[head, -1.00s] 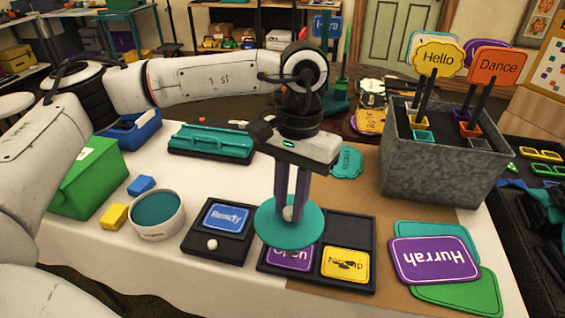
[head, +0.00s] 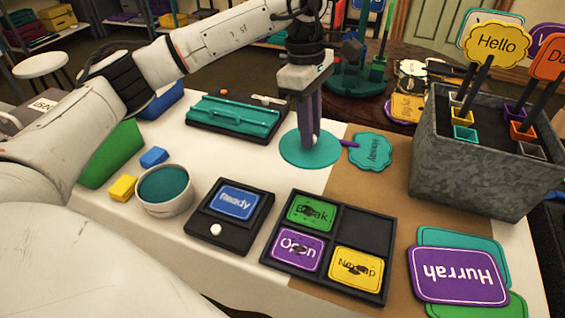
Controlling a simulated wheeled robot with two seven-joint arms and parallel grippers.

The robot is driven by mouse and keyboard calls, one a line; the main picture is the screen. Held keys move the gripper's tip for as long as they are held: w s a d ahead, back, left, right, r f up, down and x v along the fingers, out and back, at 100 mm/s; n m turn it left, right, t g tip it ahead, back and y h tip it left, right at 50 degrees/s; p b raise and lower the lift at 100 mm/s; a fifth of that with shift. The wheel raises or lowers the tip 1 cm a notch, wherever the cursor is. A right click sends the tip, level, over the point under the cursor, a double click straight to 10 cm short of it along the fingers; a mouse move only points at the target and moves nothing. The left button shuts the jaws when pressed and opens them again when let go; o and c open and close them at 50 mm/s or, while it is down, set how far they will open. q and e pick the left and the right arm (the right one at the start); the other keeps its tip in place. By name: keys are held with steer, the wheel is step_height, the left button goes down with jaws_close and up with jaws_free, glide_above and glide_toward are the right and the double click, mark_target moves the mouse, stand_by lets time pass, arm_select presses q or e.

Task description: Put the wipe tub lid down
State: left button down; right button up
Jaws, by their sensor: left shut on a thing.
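The wipe tub lid (head: 296,155) is a flat teal disc with a small pale knob. My left gripper (head: 316,138) points down and is shut on the knob at the lid's middle. The lid is level, over the border of the white cloth and the brown mat. I cannot tell whether it touches the table. The wipe tub (head: 166,191) is a round white tub with teal showing in its open top, at the left on the white cloth. My right gripper is out of view.
A teal sign (head: 371,151) lies just right of the lid. A black tray of cards (head: 372,228) and a Ready card holder (head: 232,210) are nearer. A grey metal bin of signs (head: 465,165) stands right. A teal case (head: 235,117) lies behind left. White cloth between is clear.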

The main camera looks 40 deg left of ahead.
arm_select(q)
steer(key=w+a+n, duration=0.1)
steer(key=n, duration=0.2)
steer(key=w+a+n, duration=0.1)
steer(key=n, duration=0.2)
steer(key=w+a+f+n, duration=0.1)
steer(key=a+n, duration=0.1)
steer(key=n, duration=0.1)
steer(key=shift+n+t+y+b, duration=0.3)
steer(key=shift+t, duration=0.1)
steer(key=w+a+f+n+y, duration=0.15)
steer(key=a+n, duration=0.45)
steer(key=n, duration=0.6)
step_height(320, 180, down, 10)
steer(key=shift+w+f+b, duration=0.1)
steer(key=shift+f+b, duration=0.1)
steer(key=shift+b, duration=0.3)
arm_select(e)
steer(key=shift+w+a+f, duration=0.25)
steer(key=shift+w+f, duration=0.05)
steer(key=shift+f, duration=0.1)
arm_select(q)
steer(key=shift+f, duration=0.15)
steer(key=c, duration=1.6)
jaws_free()
